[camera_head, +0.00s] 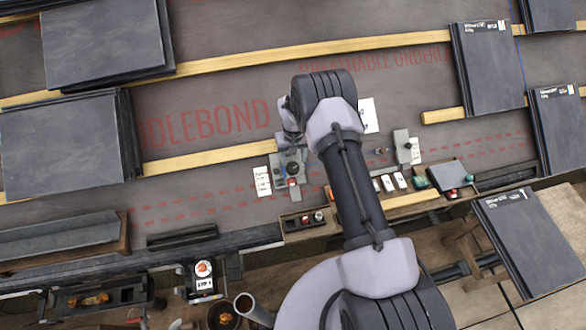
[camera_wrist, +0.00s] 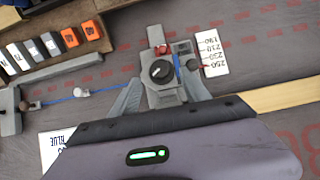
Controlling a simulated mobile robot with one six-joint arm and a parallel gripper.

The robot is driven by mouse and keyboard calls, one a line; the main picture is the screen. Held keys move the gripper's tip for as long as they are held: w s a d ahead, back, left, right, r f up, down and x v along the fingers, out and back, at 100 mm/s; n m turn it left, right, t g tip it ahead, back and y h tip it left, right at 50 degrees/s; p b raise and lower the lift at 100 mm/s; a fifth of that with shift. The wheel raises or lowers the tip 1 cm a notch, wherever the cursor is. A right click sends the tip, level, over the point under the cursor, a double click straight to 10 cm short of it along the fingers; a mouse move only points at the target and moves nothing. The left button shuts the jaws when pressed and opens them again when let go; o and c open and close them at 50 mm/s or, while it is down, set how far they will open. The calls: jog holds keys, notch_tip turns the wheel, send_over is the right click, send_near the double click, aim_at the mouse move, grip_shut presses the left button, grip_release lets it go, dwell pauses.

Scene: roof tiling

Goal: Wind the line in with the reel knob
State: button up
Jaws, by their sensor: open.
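A grey fixture (camera_wrist: 165,96) lies on the dark underlay in the wrist view. On it sits a round black knob (camera_wrist: 161,71) with a pale mark, and a small red part (camera_wrist: 158,49) at its far end. A blue line (camera_wrist: 60,98) runs left from the fixture past a white bead (camera_wrist: 82,92) to a grey post block (camera_wrist: 10,110). My gripper (camera_wrist: 161,92) is open, its fingers on either side of the fixture; contact is unclear. The fixture also shows in the head view (camera_head: 280,163).
A card with numbers (camera_wrist: 211,52) lies right of the fixture. A wooden tray (camera_wrist: 60,65) with grey and orange blocks is at upper left. A wooden batten (camera_wrist: 285,95) runs right. Slate stacks (camera_head: 65,145) lie at the left in the head view.

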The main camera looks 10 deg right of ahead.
aim_at(293, 167)
notch_tip(293, 167, down, 6)
jog(key=shift+r+b, duration=0.25)
jog(key=shift+b, duration=0.4)
jog(key=shift+c, duration=0.2)
grip_shut()
